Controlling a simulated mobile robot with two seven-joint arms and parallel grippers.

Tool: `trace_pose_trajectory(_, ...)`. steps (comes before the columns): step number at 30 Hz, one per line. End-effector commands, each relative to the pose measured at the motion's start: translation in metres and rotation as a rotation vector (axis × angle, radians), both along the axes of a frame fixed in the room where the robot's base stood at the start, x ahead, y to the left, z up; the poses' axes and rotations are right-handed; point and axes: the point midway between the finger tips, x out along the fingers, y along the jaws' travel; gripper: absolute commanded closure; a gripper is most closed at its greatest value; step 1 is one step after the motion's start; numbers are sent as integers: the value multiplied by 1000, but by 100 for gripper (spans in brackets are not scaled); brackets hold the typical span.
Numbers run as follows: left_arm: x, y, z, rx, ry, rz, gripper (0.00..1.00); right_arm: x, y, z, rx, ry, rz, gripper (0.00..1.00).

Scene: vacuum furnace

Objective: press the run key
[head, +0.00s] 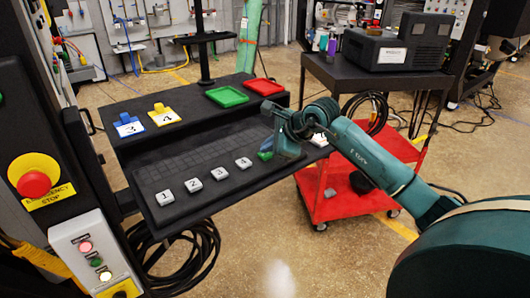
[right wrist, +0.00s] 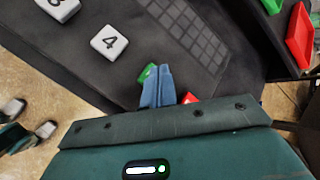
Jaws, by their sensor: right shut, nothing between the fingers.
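A green key (right wrist: 148,72) sits on the black key panel (head: 180,215), past the white number keys. No label on it is readable, so I cannot confirm that it is the run key. My right gripper (right wrist: 158,72) is shut and empty, with its blue-grey fingertips right at the green key, partly covering it. I cannot tell if they touch it. A red key (right wrist: 188,98) shows just right of the fingers in the right wrist view. In the head view the right gripper (head: 270,148) is low over the panel's right end. My left gripper is out of view.
White keys 1 (head: 165,197) to 4 (head: 243,163) line the panel. Behind are a green tray (head: 227,96), a red tray (head: 265,87), and blue (head: 128,126) and yellow (head: 163,115) tagged pieces. An emergency stop (head: 34,184) is at left.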

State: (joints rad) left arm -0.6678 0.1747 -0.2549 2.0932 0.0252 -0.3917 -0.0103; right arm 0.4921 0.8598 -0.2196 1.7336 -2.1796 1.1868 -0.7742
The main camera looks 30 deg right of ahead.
Motion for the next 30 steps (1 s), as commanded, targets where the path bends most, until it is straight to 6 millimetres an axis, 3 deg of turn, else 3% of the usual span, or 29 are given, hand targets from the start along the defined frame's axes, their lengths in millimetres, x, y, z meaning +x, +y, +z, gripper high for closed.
trace_pose_trajectory(9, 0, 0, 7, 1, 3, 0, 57, 0, -1, 16, -2, 1, 0, 100)
trace_pose_trajectory(22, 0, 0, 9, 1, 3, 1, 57, 0, 0, 19, -1, 1, -1, 100)
trace_pose_trajectory(30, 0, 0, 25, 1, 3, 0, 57, 0, 0, 45, -1, -1, 0, 100)
